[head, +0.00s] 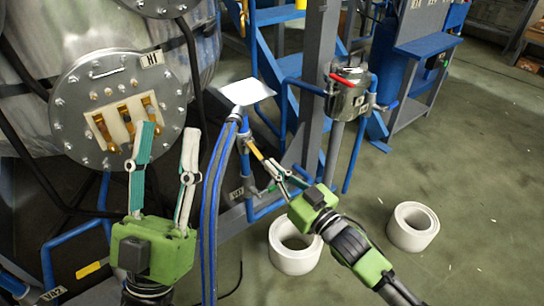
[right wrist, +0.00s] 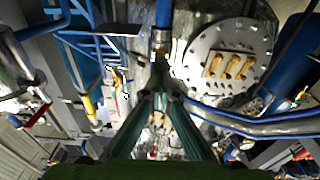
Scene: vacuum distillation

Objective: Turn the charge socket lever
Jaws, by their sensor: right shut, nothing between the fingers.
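A slim yellow lever-like piece (head: 256,150) stands beside the blue pipework in the middle of the head view. I cannot tell for certain that it is the charge socket lever. My right gripper (head: 268,164) is at its lower end, with the fingers together; whether they touch it is unclear. In the right wrist view the fingertips (right wrist: 167,92) meet just below a blue pipe with a brass-coloured fitting (right wrist: 160,40), and nothing shows between them. My left gripper (head: 169,130) is open and empty, with its fingers upright in front of the round flange (head: 75,107).
Blue hoses (head: 212,190) rise between my two grippers to a white panel (head: 246,92). A metal vessel with a red handle (head: 347,95) stands at right. Two white rings (head: 296,246) and (head: 412,227) lie on the floor. The floor at far right is mostly clear.

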